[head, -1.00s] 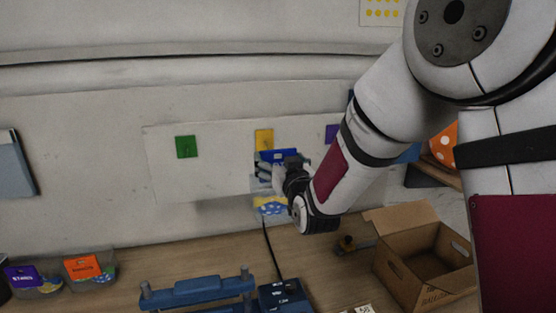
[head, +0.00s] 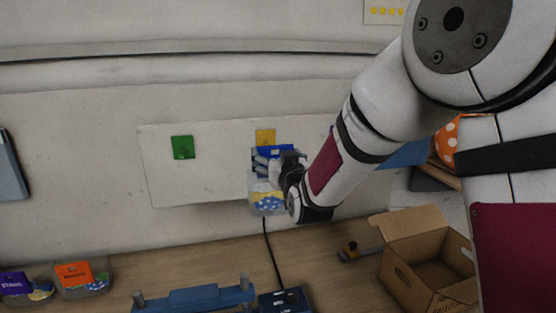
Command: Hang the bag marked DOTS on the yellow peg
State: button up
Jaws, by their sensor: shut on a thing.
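My gripper (head: 277,166) is shut on a clear bag (head: 267,197) with a blue header card (head: 272,152) and blue and yellow contents. The card's lettering cannot be read from here. The bag hangs upright in front of the white board, just below the yellow square (head: 265,137) that marks the yellow peg's place. The peg itself is hidden behind the gripper and card. I cannot tell whether the card touches the peg. A green square (head: 183,147) is on the board to the left.
An open cardboard box (head: 428,259) is at right.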

jog(key=shift+w+a+f+b, duration=0.1)
jog(key=shift+w+a+b, duration=0.3)
jog(key=shift+w, duration=0.65)
jog(key=shift+w+a+b, duration=0.1)
jog(key=shift+w+b, duration=0.5)
jog(key=shift+w, duration=0.8)
jog(key=c, duration=0.3)
jog(key=shift+w+a+f+b, duration=0.1)
jog(key=shift+w+f+b, duration=0.25)
jog(key=shift+w+b, duration=0.15)
jog(key=shift+c, duration=0.3)
